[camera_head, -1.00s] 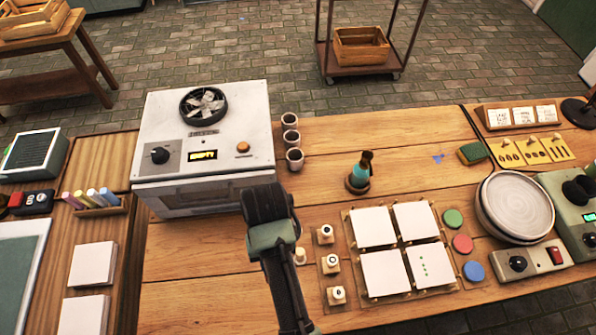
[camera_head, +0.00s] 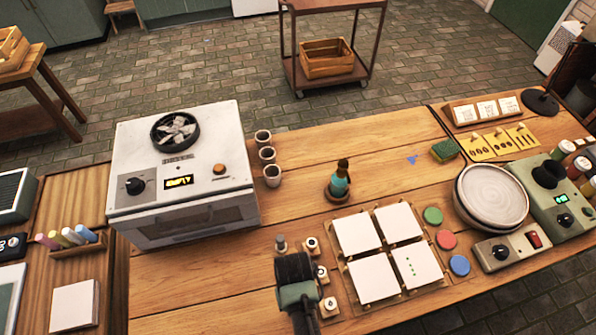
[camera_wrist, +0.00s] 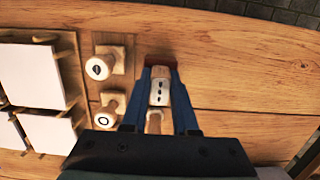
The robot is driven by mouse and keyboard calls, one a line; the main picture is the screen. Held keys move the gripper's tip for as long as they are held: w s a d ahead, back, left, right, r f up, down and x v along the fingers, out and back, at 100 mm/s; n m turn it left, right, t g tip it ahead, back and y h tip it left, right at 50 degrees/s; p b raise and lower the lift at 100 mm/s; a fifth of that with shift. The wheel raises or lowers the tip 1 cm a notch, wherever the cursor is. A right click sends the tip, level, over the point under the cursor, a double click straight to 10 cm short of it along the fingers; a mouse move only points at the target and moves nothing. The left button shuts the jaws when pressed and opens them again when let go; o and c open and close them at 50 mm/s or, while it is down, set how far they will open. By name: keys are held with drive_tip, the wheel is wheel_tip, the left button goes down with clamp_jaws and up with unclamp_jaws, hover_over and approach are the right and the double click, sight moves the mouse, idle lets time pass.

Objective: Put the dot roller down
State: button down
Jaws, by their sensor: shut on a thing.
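My gripper (camera_wrist: 158,92) is shut on the dot roller (camera_wrist: 158,94), whose pale barrel with dark dots shows between the blue fingers in the wrist view. Its wooden handle lies behind the barrel, toward my wrist. In the head view my gripper (camera_head: 295,275) is beside the row of other rollers and hides most of what it holds. One roller on a wooden stand (camera_wrist: 104,67) and another (camera_wrist: 110,108) stand left of my fingers in the wrist view. I cannot tell whether the dot roller touches the wooden table (camera_wrist: 235,80).
In the head view, white tiles (camera_head: 375,277) sit on a rack right of the rollers. A white oven-like box (camera_head: 180,210) stands at left. Small cups (camera_head: 272,175) and a teal bottle (camera_head: 340,184) stand behind. Bare table lies left of my gripper.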

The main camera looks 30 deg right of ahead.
drive_tip(key=shift+f, duration=0.6)
drive_tip(key=shift+f, duration=0.3)
drive_tip(key=shift+s+a+f+b, duration=0.1)
drive_tip(key=shift+s+f+b, duration=0.1)
drive_tip(key=shift+f+b, duration=0.2)
drive_tip(key=c, duration=0.7)
unclamp_jaws()
drive_tip(key=shift+s, duration=0.1)
drive_tip(key=r, duration=0.4)
drive_tip(key=w+r, duration=0.1)
drive_tip(key=r, duration=0.3)
drive_tip(key=w+r+p, duration=0.1)
drive_tip(key=r, duration=0.3)
drive_tip(key=shift+d, duration=0.3)
drive_tip(key=shift+r, duration=0.7)
